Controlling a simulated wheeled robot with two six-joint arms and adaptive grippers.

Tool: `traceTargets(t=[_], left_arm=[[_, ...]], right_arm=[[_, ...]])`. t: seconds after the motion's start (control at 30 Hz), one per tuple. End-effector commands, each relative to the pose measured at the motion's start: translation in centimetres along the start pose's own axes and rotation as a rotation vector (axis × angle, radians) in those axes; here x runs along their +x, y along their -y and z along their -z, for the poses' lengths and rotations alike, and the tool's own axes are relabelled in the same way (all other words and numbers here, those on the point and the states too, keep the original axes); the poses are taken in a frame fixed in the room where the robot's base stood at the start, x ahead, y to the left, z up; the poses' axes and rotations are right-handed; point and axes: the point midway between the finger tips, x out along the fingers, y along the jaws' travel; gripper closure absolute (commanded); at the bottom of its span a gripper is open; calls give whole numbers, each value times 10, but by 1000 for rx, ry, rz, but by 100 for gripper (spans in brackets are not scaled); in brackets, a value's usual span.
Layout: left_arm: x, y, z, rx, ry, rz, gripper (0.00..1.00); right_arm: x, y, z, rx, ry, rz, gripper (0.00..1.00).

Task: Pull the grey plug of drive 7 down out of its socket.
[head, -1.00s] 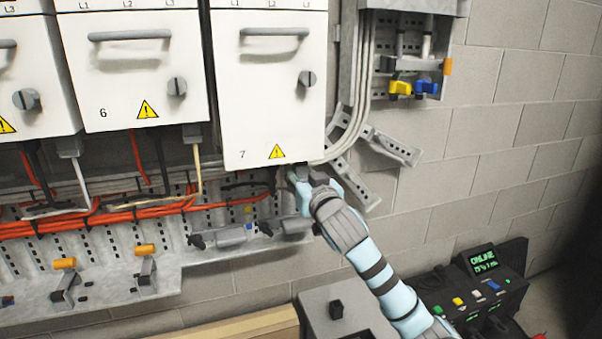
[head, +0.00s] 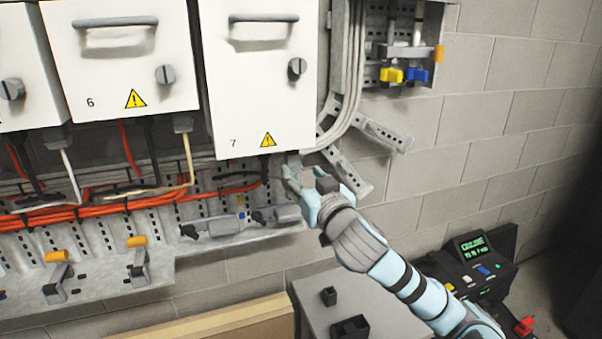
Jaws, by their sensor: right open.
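Drive 7 (head: 262,90) is the white box at the upper middle, with a handle, a knob and a yellow warning sign. My right gripper (head: 306,178) is just below its lower right corner, with its fingers pointing up. Its fingers are apart. A small grey piece, which looks like the grey plug (head: 293,158), shows at the drive's underside by the left finger. It is partly hidden, and I cannot tell whether the fingers touch it. My left gripper is not in view.
Drive 6 (head: 122,60) hangs to the left with cables below it. Orange cables (head: 90,210) run along a slotted grey tray. A bent metal bracket (head: 352,178) is close behind my right gripper. A grey box (head: 340,300) and a black console (head: 480,272) stand lower down.

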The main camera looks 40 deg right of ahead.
Motion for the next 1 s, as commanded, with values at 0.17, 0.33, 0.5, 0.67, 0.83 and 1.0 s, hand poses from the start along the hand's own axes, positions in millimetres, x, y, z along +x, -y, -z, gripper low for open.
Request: traceTargets(t=[0.17,0.33,0.5,0.67,0.83,1.0], left_arm=[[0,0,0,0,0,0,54],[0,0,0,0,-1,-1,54],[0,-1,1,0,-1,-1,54],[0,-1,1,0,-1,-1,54],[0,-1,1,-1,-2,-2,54],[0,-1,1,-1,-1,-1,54]], right_arm=[[0,0,0,0,0,0,52],[0,0,0,0,0,0,52],[-6,7,-41,-26,93,7,52],[-54,26,-173,-129,412,44,52],[-148,39,-292,-237,764,121,52],[-242,47,-357,-301,1034,207,52]])
